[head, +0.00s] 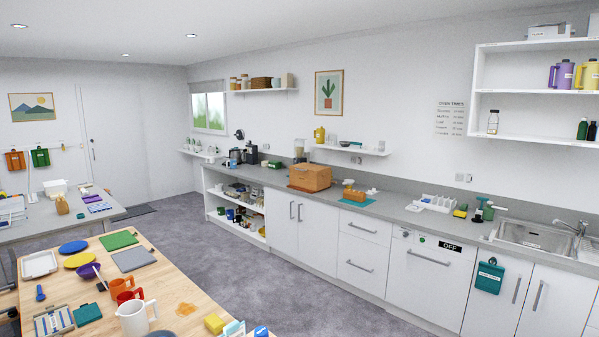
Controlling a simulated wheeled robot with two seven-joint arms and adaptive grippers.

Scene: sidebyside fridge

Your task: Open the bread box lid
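An orange-brown wooden box (310,178), which looks like the bread box, stands on the grey counter (395,210) along the right wall. Its top looks closed, but it is too small in the head view to make out a handle or lid seam. Neither of my grippers shows in the head view.
A blender (299,150) stands behind the box, and a teal mat (357,201) lies to its right. White cabinets (311,226) are below it. A wooden table (180,290) with mugs and plates fills the lower left. Grey floor (220,262) lies free between table and counter.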

